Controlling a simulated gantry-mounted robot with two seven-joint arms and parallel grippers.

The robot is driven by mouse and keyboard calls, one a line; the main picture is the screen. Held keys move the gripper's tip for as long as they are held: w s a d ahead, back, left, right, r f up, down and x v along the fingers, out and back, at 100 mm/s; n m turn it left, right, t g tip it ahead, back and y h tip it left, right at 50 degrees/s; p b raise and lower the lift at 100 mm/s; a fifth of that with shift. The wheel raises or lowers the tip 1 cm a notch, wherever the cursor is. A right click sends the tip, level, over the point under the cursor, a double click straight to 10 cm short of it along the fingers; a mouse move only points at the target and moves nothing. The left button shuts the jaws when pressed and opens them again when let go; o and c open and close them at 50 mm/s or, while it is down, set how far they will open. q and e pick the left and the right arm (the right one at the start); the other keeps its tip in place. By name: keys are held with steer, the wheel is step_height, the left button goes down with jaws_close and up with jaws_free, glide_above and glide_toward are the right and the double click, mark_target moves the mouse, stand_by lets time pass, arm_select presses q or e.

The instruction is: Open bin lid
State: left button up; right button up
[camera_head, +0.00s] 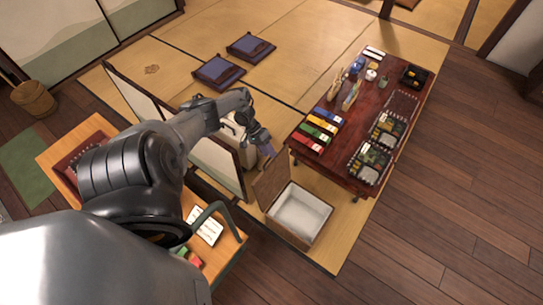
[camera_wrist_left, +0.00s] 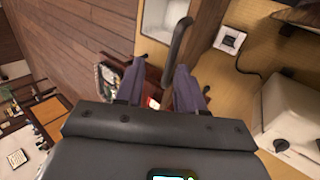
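The bin (camera_head: 299,222) is a brown box with a pale inside, standing on the tatami left of the low red table. Its brown lid (camera_head: 271,181) stands raised, roughly upright, along the bin's left side, and the inside shows bare. My left gripper (camera_head: 266,148) is just above the lid's upper edge; I cannot tell if they touch. In the left wrist view its two purple fingers (camera_wrist_left: 160,78) are apart with nothing held between them. The bin's pale inside (camera_wrist_left: 165,18) shows beyond the fingers there, with a curved grey bar in front. My right gripper is not in view.
The red table (camera_head: 345,130) carries coloured boxes, bottles and packed trays close right of the bin. A folding screen (camera_head: 215,165) stands left of my gripper. A wooden counter (camera_head: 228,245) lies below my arm. Wooden floor at the right is clear.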

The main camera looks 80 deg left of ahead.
arm_select(q)
steer(key=p+v, duration=0.1)
steer(key=v, duration=0.5)
steer(key=shift+p, duration=0.3)
steer(key=shift+a, duration=0.1)
